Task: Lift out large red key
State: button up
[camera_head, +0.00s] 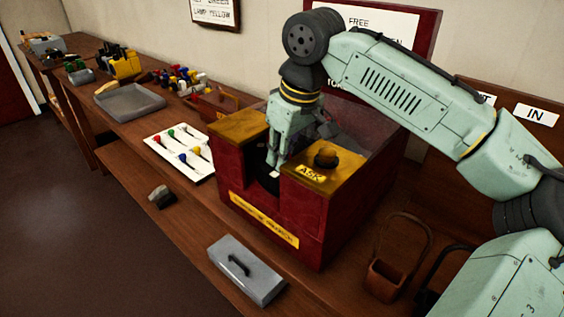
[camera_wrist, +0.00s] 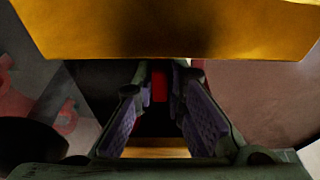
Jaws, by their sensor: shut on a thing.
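My gripper (camera_head: 273,167) reaches down into the dark slot in the middle of the red box with yellow tops (camera_head: 265,215). In the wrist view its two fingers (camera_wrist: 158,88) point into the dark, with a narrow red piece (camera_wrist: 159,84) between their tips. The fingers are shut on this piece, which appears to be the large red key. Only a small part of it shows; its lower part is hidden in the dark. In the head view the key is hidden by my gripper and the box.
A yellow ASK plate (camera_head: 311,173) and a dark knob (camera_head: 326,157) sit on the box's right top. A white board with coloured keys (camera_head: 185,152), a grey tray (camera_head: 130,101), a grey handled block (camera_head: 246,270) and a brown holder (camera_head: 388,280) stand around it.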

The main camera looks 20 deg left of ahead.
grip_shut()
jog(key=shift+a+p+v, duration=0.15)
jog(key=shift+p+v, duration=0.55)
jog(key=shift+a+p+v, duration=0.15)
jog(key=shift+p+v, duration=0.5)
jog(key=shift+v, duration=0.05)
jog(key=shift+w+r, duration=0.1)
jog(key=shift+r, duration=1.15)
jog(key=s+a+r, duration=0.1)
jog(key=s+r, duration=0.3)
jog(key=r, duration=0.1)
jog(key=shift+a, duration=0.25)
